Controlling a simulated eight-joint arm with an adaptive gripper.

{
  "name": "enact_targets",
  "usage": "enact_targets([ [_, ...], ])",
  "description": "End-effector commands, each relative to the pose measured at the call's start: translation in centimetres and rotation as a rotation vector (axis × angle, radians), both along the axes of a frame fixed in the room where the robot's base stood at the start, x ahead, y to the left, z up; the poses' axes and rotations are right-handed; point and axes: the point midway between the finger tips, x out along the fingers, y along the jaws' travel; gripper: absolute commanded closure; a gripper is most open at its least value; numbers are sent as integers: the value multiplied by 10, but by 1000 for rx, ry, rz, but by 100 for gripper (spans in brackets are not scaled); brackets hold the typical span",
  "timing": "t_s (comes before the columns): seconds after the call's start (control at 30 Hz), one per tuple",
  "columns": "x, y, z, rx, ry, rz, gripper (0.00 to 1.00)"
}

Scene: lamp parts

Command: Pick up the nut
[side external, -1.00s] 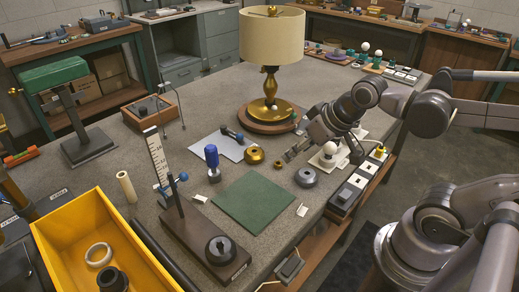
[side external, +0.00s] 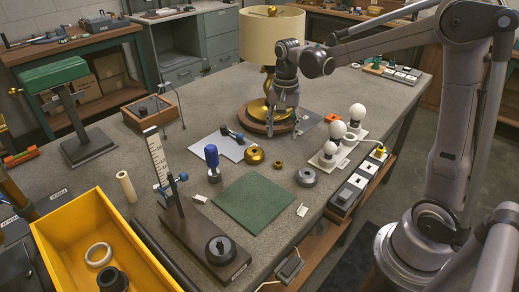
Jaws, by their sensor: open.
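A small brass ring-shaped piece (side external: 279,165), which looks like the nut, lies on the grey bench top. It sits just right of a larger brass round part (side external: 254,156). My gripper (side external: 283,131) points down in front of the lamp's round wooden base (side external: 258,126), behind and above the small brass piece in the picture. Its fingers are apart and I see nothing between them. The gripper hides part of the lamp's base and stem. I cannot tell its exact height above the bench.
The lamp with a cream shade (side external: 271,37) stands close beside my gripper. White bulbs (side external: 337,130) stand on the right. A grey metal ring (side external: 306,177), a green mat (side external: 254,202) and a blue-handled tool (side external: 212,160) are nearer. A yellow bin (side external: 57,233) is at front left.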

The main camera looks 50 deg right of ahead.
Motion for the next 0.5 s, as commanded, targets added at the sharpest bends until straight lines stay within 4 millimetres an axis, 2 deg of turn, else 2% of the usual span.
enact_targets([
  [0.5, 2, -1, -55, 1, 6, -10, 48],
])
